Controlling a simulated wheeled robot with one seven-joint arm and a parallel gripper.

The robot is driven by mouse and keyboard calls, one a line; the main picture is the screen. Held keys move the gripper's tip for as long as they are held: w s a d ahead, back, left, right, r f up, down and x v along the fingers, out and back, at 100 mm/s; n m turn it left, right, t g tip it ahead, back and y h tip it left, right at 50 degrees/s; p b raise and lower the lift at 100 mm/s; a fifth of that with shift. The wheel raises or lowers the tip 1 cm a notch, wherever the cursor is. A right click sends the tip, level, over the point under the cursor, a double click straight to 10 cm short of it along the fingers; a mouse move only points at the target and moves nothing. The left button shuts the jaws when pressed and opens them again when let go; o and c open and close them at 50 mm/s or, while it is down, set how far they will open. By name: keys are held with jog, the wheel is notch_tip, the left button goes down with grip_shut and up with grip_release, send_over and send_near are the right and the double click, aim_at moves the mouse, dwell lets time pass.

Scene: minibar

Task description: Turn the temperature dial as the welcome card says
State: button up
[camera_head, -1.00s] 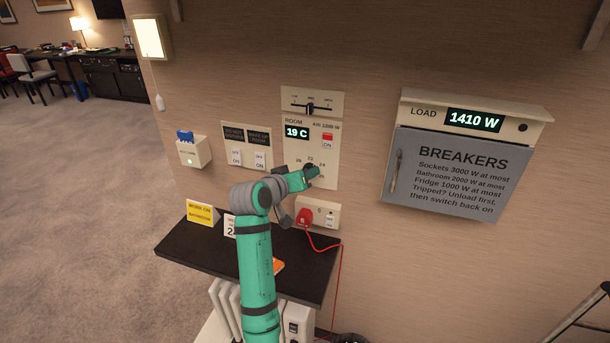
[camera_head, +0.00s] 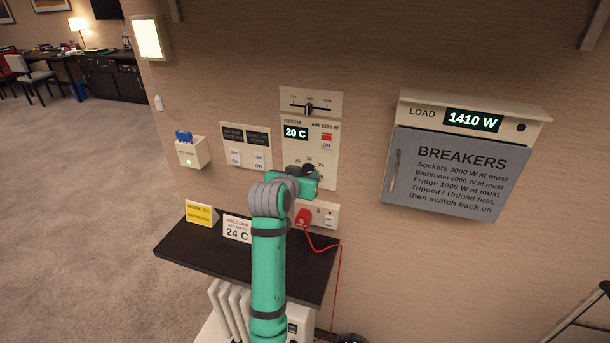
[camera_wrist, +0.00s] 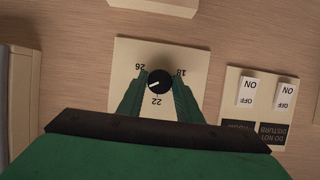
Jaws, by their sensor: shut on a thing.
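The round black temperature dial (camera_wrist: 159,82) is on the cream room panel (camera_head: 325,150). My gripper (camera_wrist: 160,85) is shut on the dial, one green finger on each side. In the wrist view the panel is upside down. The dial's white mark points left and slightly down, between the 22 and the 26. In the head view my gripper (camera_head: 308,178) hides most of the dial. The room display (camera_head: 296,133) reads 20 C. The welcome card (camera_head: 237,229) stands on the dark shelf and reads 24 C.
A slider (camera_head: 309,107) is above the panel and a red plug (camera_head: 303,217) with a cord is below it. Switches (camera_head: 246,158) are to the left. The breaker box (camera_head: 450,170) is to the right, with its load display (camera_head: 473,120) at 1410 W.

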jog(key=shift+f, duration=0.1)
jog(key=o, duration=1)
jog(key=shift+o, duration=0.2)
jog(key=v, duration=1)
jog(key=shift+s+a, duration=0.15)
jog(key=shift+s, duration=0.15)
